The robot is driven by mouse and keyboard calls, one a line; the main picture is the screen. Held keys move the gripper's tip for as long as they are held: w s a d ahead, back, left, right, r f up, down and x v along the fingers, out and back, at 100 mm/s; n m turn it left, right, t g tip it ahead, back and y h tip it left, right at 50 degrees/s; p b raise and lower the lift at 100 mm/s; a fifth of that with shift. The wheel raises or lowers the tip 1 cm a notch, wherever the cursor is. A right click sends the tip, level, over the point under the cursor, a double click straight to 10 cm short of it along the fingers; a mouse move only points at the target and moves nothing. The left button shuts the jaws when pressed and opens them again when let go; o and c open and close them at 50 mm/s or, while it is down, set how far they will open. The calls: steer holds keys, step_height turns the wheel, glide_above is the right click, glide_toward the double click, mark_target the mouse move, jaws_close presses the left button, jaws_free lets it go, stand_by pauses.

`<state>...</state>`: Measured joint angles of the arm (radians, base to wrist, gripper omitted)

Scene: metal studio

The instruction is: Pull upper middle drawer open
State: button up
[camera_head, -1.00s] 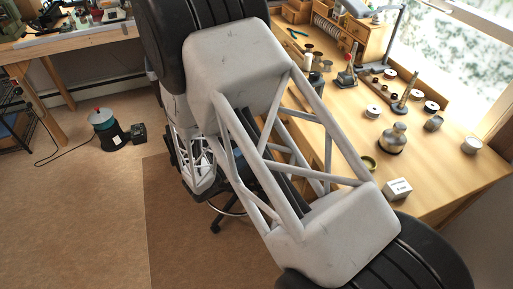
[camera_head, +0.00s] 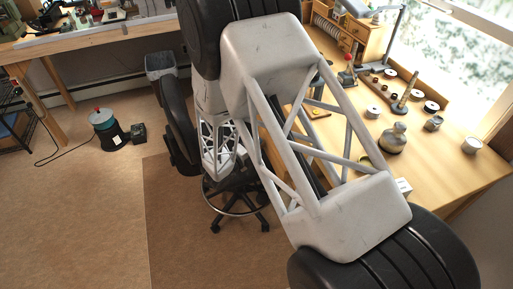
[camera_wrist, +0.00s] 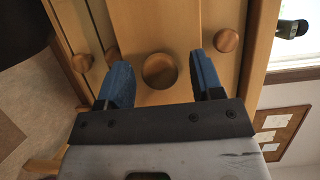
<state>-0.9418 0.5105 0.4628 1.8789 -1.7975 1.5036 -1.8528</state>
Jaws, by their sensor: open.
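In the wrist view, a wooden drawer front (camera_wrist: 150,20) with a round brown knob (camera_wrist: 159,71) faces me. My gripper (camera_wrist: 161,62) is open, with one blue finger on each side of this knob. There are gaps between the knob and both fingers. I cannot tell from this view how deep the fingers reach past the knob, or whether this is the upper middle drawer. In the head view my arm covers the gripper and the drawer.
More knobs show to the right (camera_wrist: 227,40) and left (camera_wrist: 81,63) in the wrist view. A wheeled chair (camera_head: 180,130) stands close to my arm.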

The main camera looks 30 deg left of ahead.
steer(key=shift+c, duration=0.2)
jaws_close()
steer(key=shift+s+a, duration=1.45)
steer(key=shift+a, duration=0.05)
steer(key=shift+o, duration=0.2)
jaws_free()
